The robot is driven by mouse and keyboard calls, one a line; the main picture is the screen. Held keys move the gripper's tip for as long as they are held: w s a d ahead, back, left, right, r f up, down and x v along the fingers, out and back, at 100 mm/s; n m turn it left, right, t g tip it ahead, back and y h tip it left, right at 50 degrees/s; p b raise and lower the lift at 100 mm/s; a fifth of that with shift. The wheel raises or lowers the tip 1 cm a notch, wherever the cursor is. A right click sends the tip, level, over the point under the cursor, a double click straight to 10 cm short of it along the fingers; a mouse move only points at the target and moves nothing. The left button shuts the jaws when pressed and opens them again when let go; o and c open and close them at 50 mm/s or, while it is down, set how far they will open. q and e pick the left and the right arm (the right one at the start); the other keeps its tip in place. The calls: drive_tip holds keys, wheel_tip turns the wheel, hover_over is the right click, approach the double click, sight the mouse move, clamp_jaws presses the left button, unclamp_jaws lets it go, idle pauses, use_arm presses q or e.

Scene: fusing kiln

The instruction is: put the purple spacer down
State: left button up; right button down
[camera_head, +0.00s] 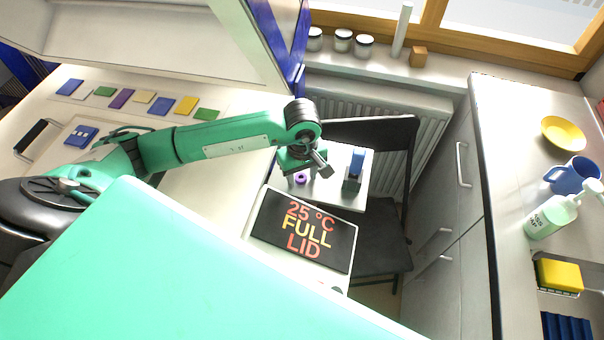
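The purple spacer (301,179) is a small ring with a dark hole, low over or on a white surface (345,200) beyond the display. My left gripper (307,178) is right above it, pointing down, at the end of the green arm. Its grey fingers stand apart on either side of the spacer, with a gap showing on the right. Whether the spacer rests fully on the surface is hard to see at this size. My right gripper is not in view.
A black display (303,230) reading "25 °C FULL LID" is in front. A black chair (385,235) is at the right. Coloured glass pieces (122,98) lie in a row on the left worktop.

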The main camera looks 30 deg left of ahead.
sight(302, 182)
use_arm(q)
drive_tip(key=shift+r, duration=0.1)
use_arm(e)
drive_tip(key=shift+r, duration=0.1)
use_arm(q)
drive_tip(key=shift+r, duration=0.2)
wheel_tip(302, 182, up, 12)
drive_tip(key=b, duration=0.2)
drive_tip(key=shift+f, duration=0.15)
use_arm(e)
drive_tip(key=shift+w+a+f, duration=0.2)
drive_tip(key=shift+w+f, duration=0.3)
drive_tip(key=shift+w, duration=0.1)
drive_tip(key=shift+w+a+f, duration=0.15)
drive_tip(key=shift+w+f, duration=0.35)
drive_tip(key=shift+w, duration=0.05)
